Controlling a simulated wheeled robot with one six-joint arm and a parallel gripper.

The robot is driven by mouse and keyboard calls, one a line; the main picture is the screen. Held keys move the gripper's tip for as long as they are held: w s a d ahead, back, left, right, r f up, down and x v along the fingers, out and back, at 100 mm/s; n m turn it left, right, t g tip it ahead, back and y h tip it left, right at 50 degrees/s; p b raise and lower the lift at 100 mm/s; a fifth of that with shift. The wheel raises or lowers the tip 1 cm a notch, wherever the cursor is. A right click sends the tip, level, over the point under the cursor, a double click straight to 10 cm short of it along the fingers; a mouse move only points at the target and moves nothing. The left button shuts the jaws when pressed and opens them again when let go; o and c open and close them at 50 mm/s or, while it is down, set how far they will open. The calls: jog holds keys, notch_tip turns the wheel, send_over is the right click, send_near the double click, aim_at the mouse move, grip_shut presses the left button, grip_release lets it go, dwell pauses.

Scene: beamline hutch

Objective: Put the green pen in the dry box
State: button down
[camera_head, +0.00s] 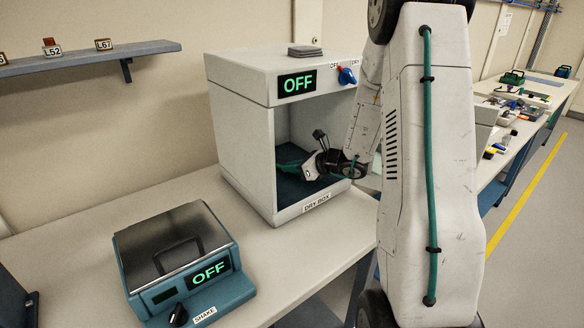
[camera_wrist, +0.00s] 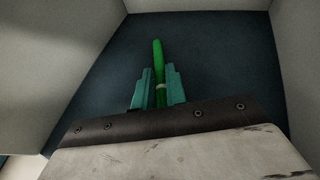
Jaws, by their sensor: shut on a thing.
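The dry box (camera_head: 238,178) is a grey-white cabinet on the bench with its front open and a dark floor inside. Its display reads OFF. My gripper (camera_head: 292,163) reaches through the open front into the box. In the wrist view my gripper (camera_wrist: 158,90) is shut on the green pen (camera_wrist: 158,62), which points away from me over the dark blue floor (camera_wrist: 215,55). I cannot tell whether the pen touches the floor. In the head view the pen is hard to make out, as the gripper and the box wall hide most of it.
A teal shaker (camera_head: 185,262) with a handle and an OFF display stands at the front left of the bench. A dark flat stack (camera_head: 305,50) and a knob (camera_head: 346,76) are on the dry box. A wall shelf (camera_head: 90,58) holds small labelled items. Bench space beside the box is clear.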

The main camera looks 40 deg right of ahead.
jog(key=shift+f, duration=0.1)
jog(key=c, duration=1.4)
grip_release()
jog(key=shift+c, duration=0.2)
jog(key=shift+s+d+r, duration=0.1)
jog(key=shift+s+r, duration=0.1)
jog(key=v, duration=1.1)
jog(key=shift+s+d, duration=0.1)
jog(key=shift+s, duration=0.2)
